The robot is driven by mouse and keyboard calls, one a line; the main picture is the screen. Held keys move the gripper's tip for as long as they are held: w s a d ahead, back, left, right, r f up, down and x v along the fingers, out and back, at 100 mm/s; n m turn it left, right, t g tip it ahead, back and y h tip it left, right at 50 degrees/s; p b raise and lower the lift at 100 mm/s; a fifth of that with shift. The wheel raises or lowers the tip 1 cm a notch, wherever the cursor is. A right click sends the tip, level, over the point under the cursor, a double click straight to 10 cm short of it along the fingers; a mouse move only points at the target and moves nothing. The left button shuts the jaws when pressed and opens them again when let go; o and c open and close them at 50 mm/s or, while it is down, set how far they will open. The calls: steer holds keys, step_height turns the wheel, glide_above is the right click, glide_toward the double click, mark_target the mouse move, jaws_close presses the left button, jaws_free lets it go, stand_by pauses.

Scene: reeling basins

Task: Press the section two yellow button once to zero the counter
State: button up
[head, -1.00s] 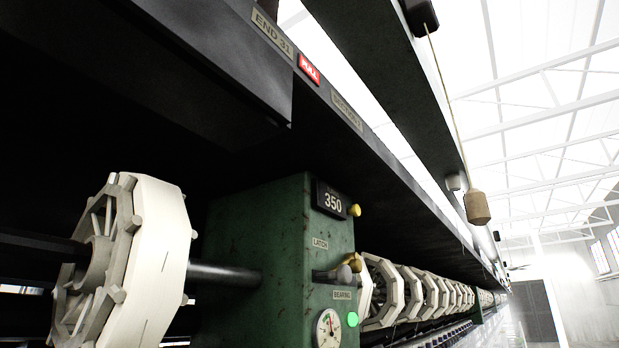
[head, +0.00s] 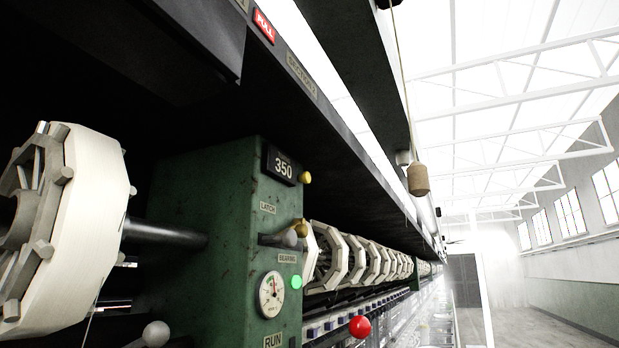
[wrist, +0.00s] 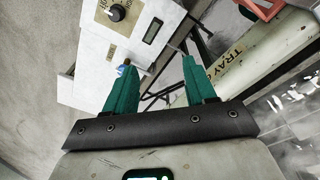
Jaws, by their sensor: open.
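The yellow button (head: 305,178) is a small round knob on the right side of the counter (head: 283,166), which reads 350. The counter sits at the top of a green housing (head: 205,200), under a beam with a label that appears to read SECTION 2 (head: 302,75). The button stands out from the counter's edge. My gripper (wrist: 157,66) shows only in the wrist view, with its two green fingers apart and nothing between them. Neither the counter nor the yellow button can be made out in the wrist view, and the gripper is not visible in the head view.
Below the counter are a latch lever (head: 280,239), a gauge (head: 271,294) and a green light (head: 296,282). A white reel (head: 88,230) stands left. A wooden pull (head: 418,179) hangs right. The wrist view shows a white panel (wrist: 92,50) and a cylinder marked TRAY (wrist: 225,75).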

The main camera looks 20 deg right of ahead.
jaws_close()
stand_by(0.3)
stand_by(1.1)
